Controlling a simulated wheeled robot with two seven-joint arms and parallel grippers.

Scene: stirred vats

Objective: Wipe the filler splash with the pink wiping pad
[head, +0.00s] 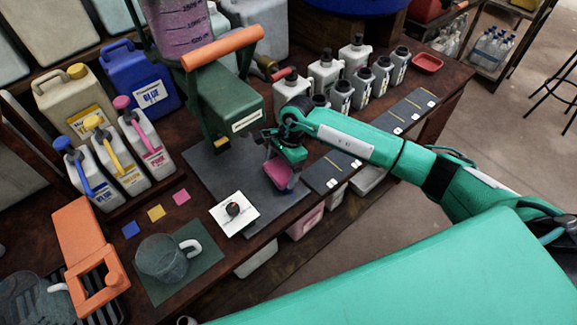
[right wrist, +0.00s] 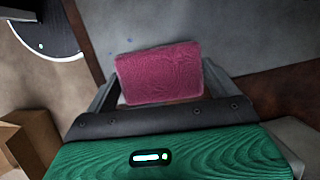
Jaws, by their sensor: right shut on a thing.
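The pink wiping pad (head: 279,174) is held in my right gripper (head: 284,160), low over the front part of the dark grey mat (head: 215,172) below the green filler (head: 225,95). In the right wrist view the pad (right wrist: 160,73) sits between the two fingers, with its broad pink face showing. I cannot tell whether the pad touches the mat. A few small blue specks (right wrist: 128,40) show on the grey surface just beyond the pad in the right wrist view; they may be the splash. No splash is clear in the head view. My left gripper is not in view.
A clear jug (head: 162,258) stands on a green mat at front left. Several capped bottles (head: 325,72) stand behind my right arm. The table's front edge is close to the pad.

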